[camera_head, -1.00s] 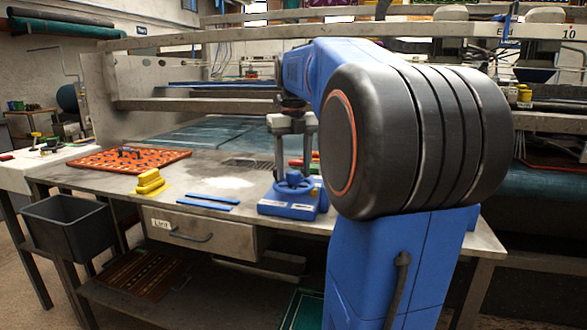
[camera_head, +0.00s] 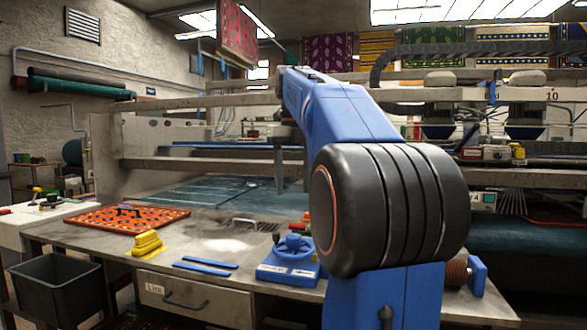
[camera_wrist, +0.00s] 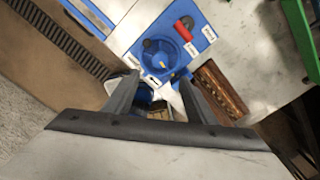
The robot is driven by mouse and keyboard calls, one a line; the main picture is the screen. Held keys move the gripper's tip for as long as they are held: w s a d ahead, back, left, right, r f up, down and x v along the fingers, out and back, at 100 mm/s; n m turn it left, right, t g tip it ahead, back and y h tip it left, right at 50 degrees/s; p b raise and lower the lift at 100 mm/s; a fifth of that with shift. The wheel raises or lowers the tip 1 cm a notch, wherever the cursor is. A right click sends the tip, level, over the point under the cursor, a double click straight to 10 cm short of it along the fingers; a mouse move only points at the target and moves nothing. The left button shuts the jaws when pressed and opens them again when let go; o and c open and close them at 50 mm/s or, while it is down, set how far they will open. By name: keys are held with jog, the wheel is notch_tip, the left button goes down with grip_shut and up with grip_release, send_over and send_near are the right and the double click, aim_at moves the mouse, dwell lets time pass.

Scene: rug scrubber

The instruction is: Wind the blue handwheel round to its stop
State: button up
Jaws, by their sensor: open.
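The blue handwheel (camera_head: 292,243) sits on a blue base (camera_head: 285,273) with white labels, on the grey bench. My gripper (camera_head: 293,188) is open and empty, pointing down, clear above the handwheel. In the wrist view the handwheel (camera_wrist: 165,58) shows beyond and between my gripper's fingers (camera_wrist: 160,82). A dark round knob (camera_wrist: 150,45) is at its upper left edge. A red piece (camera_wrist: 183,30) is on the base beside the wheel. The lower part of the wheel is partly hidden, and I cannot read the labels.
Two blue strips (camera_head: 205,265) and a yellow block (camera_head: 147,243) lie left of the base. A dark bin (camera_head: 58,287) stands at the bench's left front. A brown ribbed cylinder with a blue end (camera_head: 470,270) is to the right.

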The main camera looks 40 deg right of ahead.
jog(key=shift+r, duration=2)
jog(key=m, duration=3.6)
send_near(293, 235)
notch_tip(293, 235, down, 9)
jog(key=shift+d+r, duration=0.1)
jog(key=c, duration=1)
